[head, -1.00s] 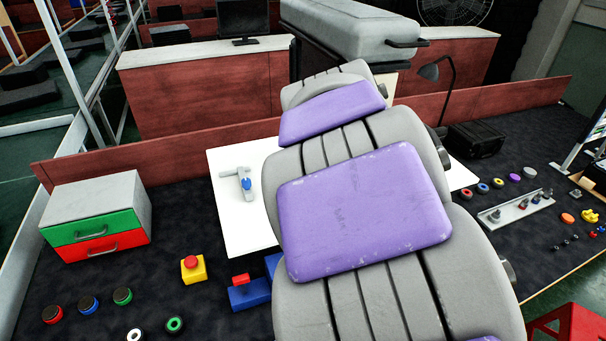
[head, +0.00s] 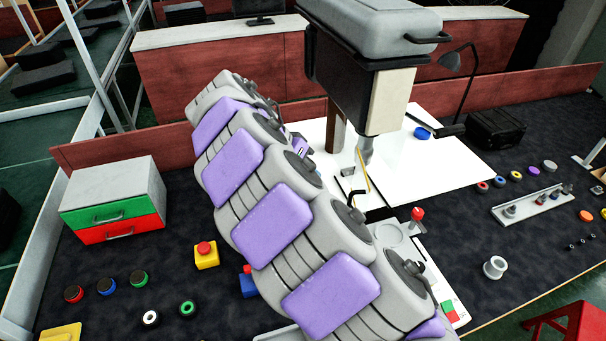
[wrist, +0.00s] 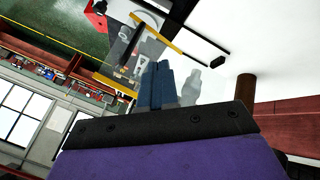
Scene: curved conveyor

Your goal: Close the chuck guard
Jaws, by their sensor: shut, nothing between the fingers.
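The drill press (head: 372,40) has a grey head above a white board. Its grey chuck (head: 367,150) hangs below the head, with a thin yellow edge of the chuck guard (head: 362,170) beside it. In the wrist view the guard is a clear panel with yellow edges (wrist: 115,83), tilted and beyond my fingers. How far it is swung open cannot be told. My gripper (wrist: 158,66) is shut and empty, its blue fingers overlapping the panel in the picture; contact is unclear. In the head view my purple and grey arm hides the gripper.
A brown column (head: 337,127) stands left of the chuck. A black case (head: 495,128) sits at the back right.

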